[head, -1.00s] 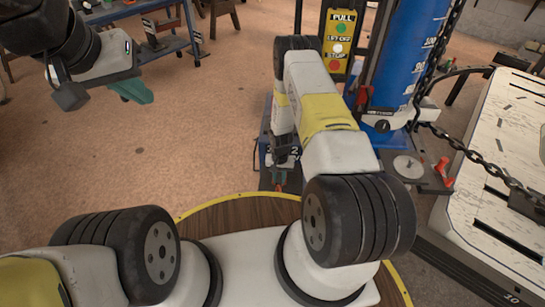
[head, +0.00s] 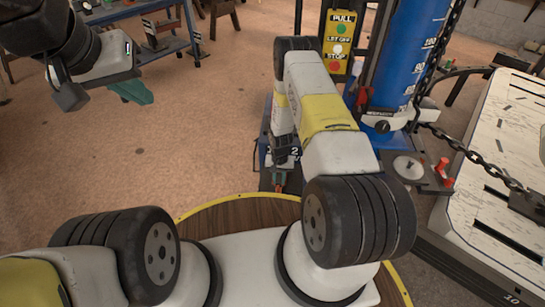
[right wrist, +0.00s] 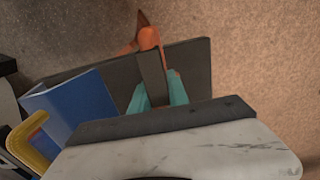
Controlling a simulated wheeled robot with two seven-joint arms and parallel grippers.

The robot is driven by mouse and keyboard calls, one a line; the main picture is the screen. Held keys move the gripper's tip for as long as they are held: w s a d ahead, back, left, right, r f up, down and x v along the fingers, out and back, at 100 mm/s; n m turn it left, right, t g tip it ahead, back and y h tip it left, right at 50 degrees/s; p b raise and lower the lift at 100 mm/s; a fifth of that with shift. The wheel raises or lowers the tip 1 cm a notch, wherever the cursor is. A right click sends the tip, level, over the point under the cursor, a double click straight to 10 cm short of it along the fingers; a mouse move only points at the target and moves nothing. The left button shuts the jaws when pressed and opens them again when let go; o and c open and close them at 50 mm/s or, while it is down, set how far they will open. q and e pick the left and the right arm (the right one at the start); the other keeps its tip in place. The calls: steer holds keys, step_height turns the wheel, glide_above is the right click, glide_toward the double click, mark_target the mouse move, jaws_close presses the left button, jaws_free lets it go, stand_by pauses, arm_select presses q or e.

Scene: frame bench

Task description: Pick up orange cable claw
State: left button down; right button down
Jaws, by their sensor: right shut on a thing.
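The orange cable claw (right wrist: 148,36) shows at the top middle of the right wrist view, with a dark grey piece below it running down between the teal fingers. My right gripper (right wrist: 156,84) is shut on it. In the head view the right gripper (head: 282,163) is small and mostly hidden by my wrist, with a bit of orange-red (head: 277,180) below it. My left gripper (head: 132,90) hangs at the upper left of the head view, away from the claw. Its teal fingers overlap from this angle, so its opening is unclear.
A grey plate (right wrist: 198,62) lies close behind the right fingers, with a blue part (right wrist: 70,105) beside it. A blue cylinder (head: 400,60), a chain (head: 470,152) and a white worn bench (head: 500,195) stand to the right. Floor at left is open.

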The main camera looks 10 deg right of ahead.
steer(key=shift+r, duration=0.1)
step_height(320, 180, up, 10)
steer(key=shift+f, duration=0.1)
stand_by(0.4)
